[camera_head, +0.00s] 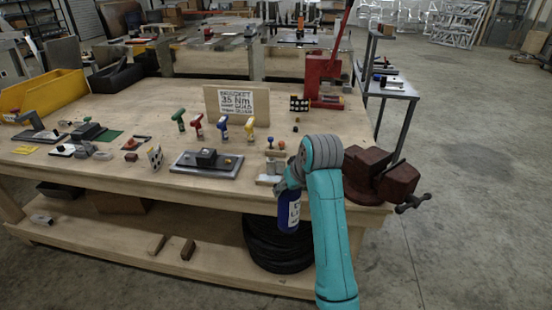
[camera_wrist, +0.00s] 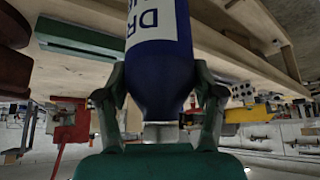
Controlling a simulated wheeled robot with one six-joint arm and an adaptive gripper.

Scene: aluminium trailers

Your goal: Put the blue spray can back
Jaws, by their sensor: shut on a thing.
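The blue spray can (camera_head: 289,216) with a white lettered label hangs below my gripper (camera_head: 286,184) in the head view, just in front of the bench's front edge. In the wrist view, the can (camera_wrist: 160,62) fills the upper middle, its narrow silvery neck towards the palm. The two dark green fingers of my gripper (camera_wrist: 160,92) are shut on the can, one on each side. The wooden workbench (camera_head: 120,172) lies behind the can. In the head view, my gripper is partly hidden by my teal wrist.
A dark red vise (camera_head: 372,176) stands at the bench's front right corner. A grey plate fixture (camera_head: 207,165), coloured-handled tools and a lettered sign (camera_head: 237,101) are on the top. Below, a black coil (camera_head: 270,250) sits on the lower shelf (camera_head: 120,243). Floor at right is clear.

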